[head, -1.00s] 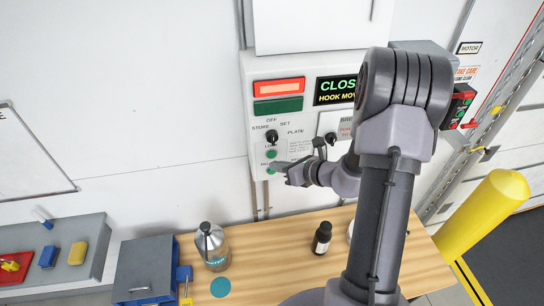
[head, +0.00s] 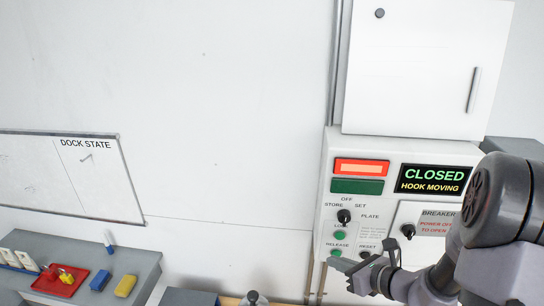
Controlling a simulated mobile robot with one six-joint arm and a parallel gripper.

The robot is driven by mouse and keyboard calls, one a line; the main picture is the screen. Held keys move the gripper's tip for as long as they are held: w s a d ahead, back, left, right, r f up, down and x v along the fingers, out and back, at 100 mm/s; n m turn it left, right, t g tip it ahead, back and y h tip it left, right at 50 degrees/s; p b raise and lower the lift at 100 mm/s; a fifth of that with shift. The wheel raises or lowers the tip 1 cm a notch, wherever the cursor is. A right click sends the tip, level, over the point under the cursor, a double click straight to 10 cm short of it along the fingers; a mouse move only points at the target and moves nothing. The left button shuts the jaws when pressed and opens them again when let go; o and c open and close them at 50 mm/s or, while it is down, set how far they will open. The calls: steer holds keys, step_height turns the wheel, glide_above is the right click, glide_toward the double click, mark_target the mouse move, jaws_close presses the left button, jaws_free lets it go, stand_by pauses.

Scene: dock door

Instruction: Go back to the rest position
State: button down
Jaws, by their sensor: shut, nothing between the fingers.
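My gripper (head: 340,264) is at the bottom right, in front of the lower left part of the white control panel (head: 326,213). Its fingers are shut and empty. My arm reaches in from the lower right corner and hides the panel's lower right part.
The panel's display (head: 433,180) reads CLOSED and HOOK MOVING, and its red lamp (head: 361,167) is lit. A white cabinet (head: 420,65) is above. A grey shelf (head: 70,244) holds a red tray (head: 60,280). The wall between is bare.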

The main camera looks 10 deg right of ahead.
steer(key=s+a+f+n+g+y+b, duration=0.1)
steer(key=s+a+f+n+g+b, duration=0.2)
steer(key=s+a+f+n+b, duration=0.35)
steer(key=s+a+f+n+g+y+b, duration=0.1)
steer(key=s+a+f+n+g+b, duration=0.2)
steer(key=a+n+b, duration=0.65)
steer(key=s+f+n+t+h+b, duration=0.1)
steer(key=s+f+n+h+b, duration=0.4)
steer(key=s+f+n+b, duration=0.5)
steer(key=s+n+b, duration=0.1)
steer(key=b, duration=0.6)
steer(key=shift+s+d+n+h, duration=0.2)
steer(key=shift+d+n+h, duration=0.1)
steer(key=shift+d+n, duration=0.1)
steer(key=shift+f+b, duration=0.1)
steer(key=shift+b, duration=0.2)
